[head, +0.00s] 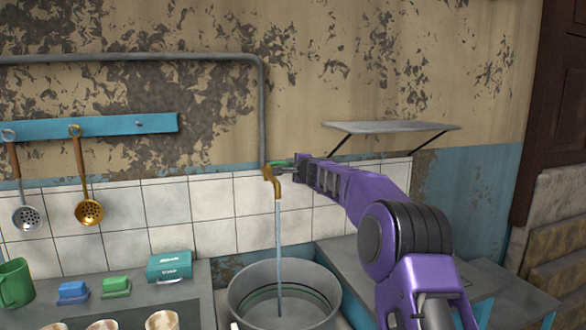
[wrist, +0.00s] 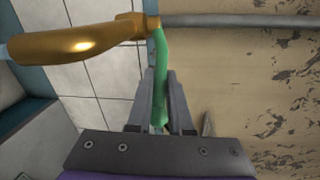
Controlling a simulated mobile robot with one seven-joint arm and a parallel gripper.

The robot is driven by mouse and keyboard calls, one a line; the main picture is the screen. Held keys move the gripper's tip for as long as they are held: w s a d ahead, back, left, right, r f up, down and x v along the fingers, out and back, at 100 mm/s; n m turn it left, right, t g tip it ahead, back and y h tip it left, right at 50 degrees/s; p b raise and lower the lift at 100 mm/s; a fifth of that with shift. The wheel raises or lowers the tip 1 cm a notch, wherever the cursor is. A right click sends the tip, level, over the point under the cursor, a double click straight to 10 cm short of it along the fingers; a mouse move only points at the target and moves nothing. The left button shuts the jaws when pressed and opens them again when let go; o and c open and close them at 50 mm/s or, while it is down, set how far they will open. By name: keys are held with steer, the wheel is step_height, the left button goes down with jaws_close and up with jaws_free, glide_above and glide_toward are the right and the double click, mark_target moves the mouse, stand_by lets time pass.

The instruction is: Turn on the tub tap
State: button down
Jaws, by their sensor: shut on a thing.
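The brass tub tap (head: 277,189) is fixed to the wall at the end of a grey pipe. A thin stream of water (head: 278,245) runs from its spout down into the round metal tub (head: 240,292). My gripper (head: 287,168) is at the tap from the right. In the wrist view, the brass spout (wrist: 65,47) points left and the green handle (wrist: 160,75) runs down between my gripper's fingers (wrist: 160,100). The fingers are shut on the handle. In the head view, my gripper partly hides the handle.
A wall shelf (head: 390,127) is above and behind my arm. The grey pipe (head: 140,57) runs along the wall. Ladles hang from a blue rail (head: 100,126) at left. A teal soap box (head: 170,265), a green mug (head: 15,283) and cups stand on the left counter.

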stand_by(0.4)
steer(key=c, duration=0.8)
jaws_free()
steer(key=shift+c, duration=0.2)
